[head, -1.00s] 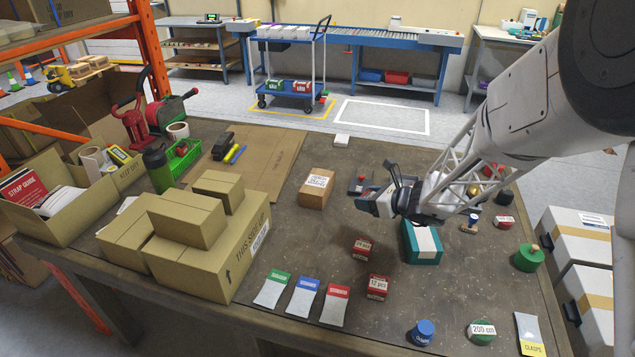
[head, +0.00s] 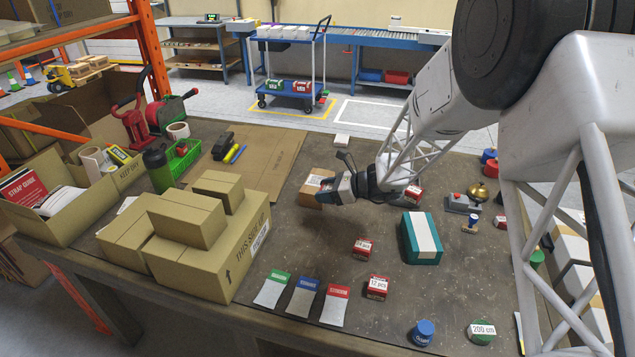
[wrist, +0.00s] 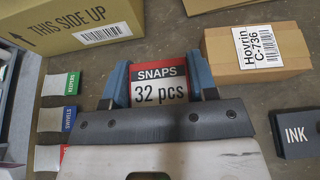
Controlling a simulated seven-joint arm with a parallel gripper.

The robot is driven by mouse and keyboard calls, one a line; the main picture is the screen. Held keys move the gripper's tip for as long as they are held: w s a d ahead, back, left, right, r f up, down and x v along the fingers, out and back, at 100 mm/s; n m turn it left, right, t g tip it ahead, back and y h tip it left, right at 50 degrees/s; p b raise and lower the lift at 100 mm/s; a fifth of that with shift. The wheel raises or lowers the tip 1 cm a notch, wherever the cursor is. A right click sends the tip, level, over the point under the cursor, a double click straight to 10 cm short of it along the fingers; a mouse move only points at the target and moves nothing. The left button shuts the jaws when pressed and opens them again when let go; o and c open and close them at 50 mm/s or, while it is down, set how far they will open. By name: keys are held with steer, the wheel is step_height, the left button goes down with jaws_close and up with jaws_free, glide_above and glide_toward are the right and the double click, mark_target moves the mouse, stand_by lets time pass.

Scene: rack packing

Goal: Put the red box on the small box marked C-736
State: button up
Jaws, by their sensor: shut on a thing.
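The red box, with a red band and a white label reading "SNAPS 32 pcs", shows in the wrist view (wrist: 158,88) between the two blue fingers of my gripper (wrist: 160,72). My gripper is shut on it. In the head view my gripper (head: 332,190) is above the table, and the held box is mostly hidden there. The small brown box marked C-736 (head: 309,191) stands just beyond and left of my gripper, partly covered by it. In the wrist view this box (wrist: 285,62) lies up and right of the red box, apart from it, with its white label facing up.
A large carton (head: 205,270) with smaller cartons on it stands left. Two other red boxes (head: 362,249) (head: 377,287), a teal box (head: 410,245) and several label bags (head: 303,299) lie nearer. An ink pad (wrist: 302,133) is right in the wrist view.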

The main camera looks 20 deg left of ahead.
steer(key=shift+w, duration=0.1)
stand_by(0.3)
glide_above(315, 181)
steer(key=shift+f, duration=0.75)
steer(key=shift+f, duration=1.75)
steer(key=shift+f, duration=0.15)
steer(key=o, duration=1)
steer(key=shift+c, duration=0.2)
